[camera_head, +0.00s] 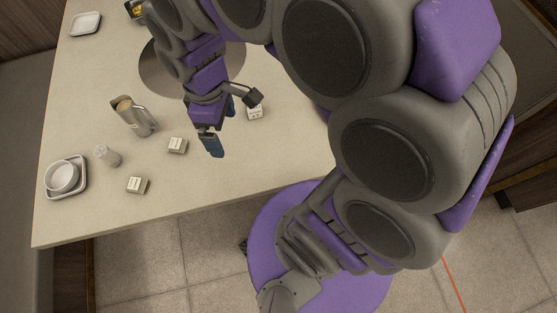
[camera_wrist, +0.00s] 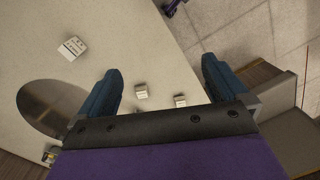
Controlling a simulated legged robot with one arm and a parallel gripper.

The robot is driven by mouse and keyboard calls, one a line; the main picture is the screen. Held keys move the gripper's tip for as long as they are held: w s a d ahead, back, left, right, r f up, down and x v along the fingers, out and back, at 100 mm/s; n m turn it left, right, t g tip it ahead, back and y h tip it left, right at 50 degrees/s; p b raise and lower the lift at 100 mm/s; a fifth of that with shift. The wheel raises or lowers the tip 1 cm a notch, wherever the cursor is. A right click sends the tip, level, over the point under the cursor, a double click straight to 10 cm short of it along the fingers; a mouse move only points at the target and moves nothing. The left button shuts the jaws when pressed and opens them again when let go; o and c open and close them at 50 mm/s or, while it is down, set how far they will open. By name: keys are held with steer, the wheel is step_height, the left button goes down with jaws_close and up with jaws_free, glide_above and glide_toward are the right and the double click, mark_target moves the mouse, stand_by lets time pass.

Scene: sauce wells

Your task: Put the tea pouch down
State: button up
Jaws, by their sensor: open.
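My gripper (camera_head: 221,125) is open above the table; no object shows between its fingers. It also shows in the wrist view (camera_wrist: 161,75). Three small pale, block-like packets with dark printing lie on the table, and I cannot tell which is the tea pouch. One packet (camera_head: 254,113) lies just right of my gripper, partly covered by it; it appears left of the fingers in the wrist view (camera_wrist: 73,48). A second packet (camera_head: 177,146) lies left of the gripper, and a third packet (camera_head: 137,185) is near the front edge. These two show in the wrist view, beyond the gripper body.
The pale table (camera_head: 90,125) has a round grey disc (camera_head: 160,80) set in it. A metal pitcher (camera_head: 135,118), a small shaker (camera_head: 107,156) and a tray (camera_head: 79,185) with white bowls (camera_head: 62,177) stand at left. A white dish (camera_head: 86,24) is at back left.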

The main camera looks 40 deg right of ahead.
steer(key=s+d+r+m, duration=0.1)
steer(key=s+d+m, duration=0.3)
steer(key=s+m, duration=0.5)
steer(key=s, duration=0.5)
steer(key=shift+s+d+r+g, duration=0.15)
steer(key=shift+s+d+g, duration=0.05)
steer(key=shift+s+g, duration=0.1)
steer(key=shift+w, duration=0.1)
steer(key=shift+c, duration=0.3)
